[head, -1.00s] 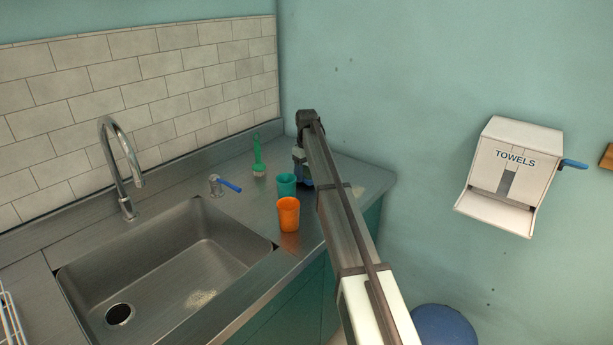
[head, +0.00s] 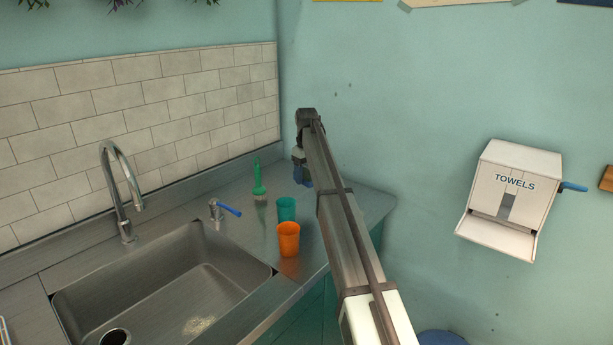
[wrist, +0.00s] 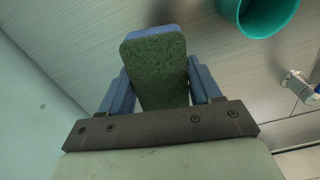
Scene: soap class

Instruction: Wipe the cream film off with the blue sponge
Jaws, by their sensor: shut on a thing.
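The sponge, blue with a green scouring face (wrist: 158,75), is held between the two blue fingers of my gripper (wrist: 160,92), which is shut on it. In the head view my gripper (head: 303,172) is at the far counter corner, behind the teal cup, and the arm hides part of it. The counter lies beyond the sponge; I cannot tell the exact gap. A pale patch (head: 198,325) shows on the sink floor. I cannot make out a clear cream film on the counter now; the arm hides part of the right side.
A teal cup (head: 286,208) and an orange cup (head: 289,239) stand left of my arm. A towel dispenser (head: 507,200) hangs on the right wall.

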